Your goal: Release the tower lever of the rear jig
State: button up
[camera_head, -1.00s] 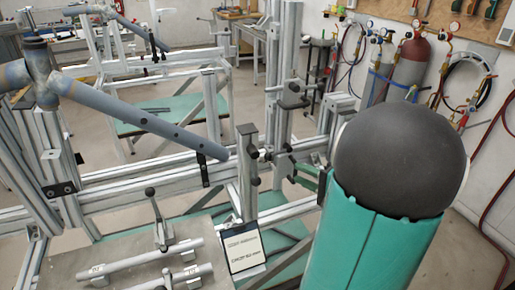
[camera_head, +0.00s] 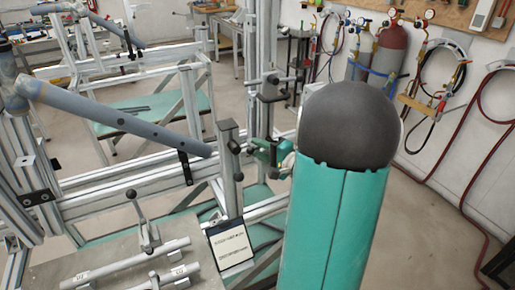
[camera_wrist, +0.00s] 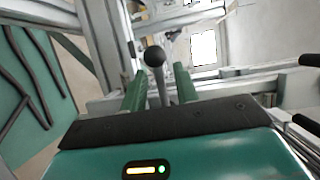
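My gripper (camera_wrist: 158,88) shows in the wrist view with its two green fingers apart. A lever with a round black knob (camera_wrist: 155,57) stands between the fingers, with a visible gap on each side. In the head view my gripper (camera_head: 268,152) is beside the upright metal post (camera_head: 229,165) of the jig, at its right. Small black knobs (camera_head: 236,148) sit on that post near the fingertips. Contact between fingers and lever cannot be told from the head view. A long grey-blue tube (camera_head: 125,122) of the frame ends just left of the post.
A plate with steel rods (camera_head: 130,262) and a small black-knobbed clamp (camera_head: 132,194) lies at the lower left. A sign (camera_head: 230,243) stands below the post. A taller aluminium column (camera_head: 262,60) rises behind. Open floor (camera_head: 430,220) lies to the right.

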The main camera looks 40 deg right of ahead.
aim_at(262, 136)
jog(key=shift+w+a, duration=0.1)
jog(key=shift+w, duration=0.55)
grip_shut()
jog(key=r+m, duration=0.1)
jog(key=m, duration=0.1)
jog(key=m+t, duration=0.1)
jog(key=shift+r+m, duration=0.4)
jog(key=shift+s+d+r+m+t+h, duration=0.15)
jog(key=shift+d+r+m+t, duration=0.15)
jog(key=shift+m, duration=0.55)
jog(key=shift+d+r+m+t+h, duration=0.25)
jog(key=shift+m+t, duration=0.2)
jog(key=shift+m, duration=0.45)
jog(key=shift+s+d+r+m+t+h, duration=0.15)
jog(key=shift+r+m+t, duration=0.2)
jog(key=shift+m, duration=0.5)
jog(key=shift+w, duration=0.1)
grip_release()
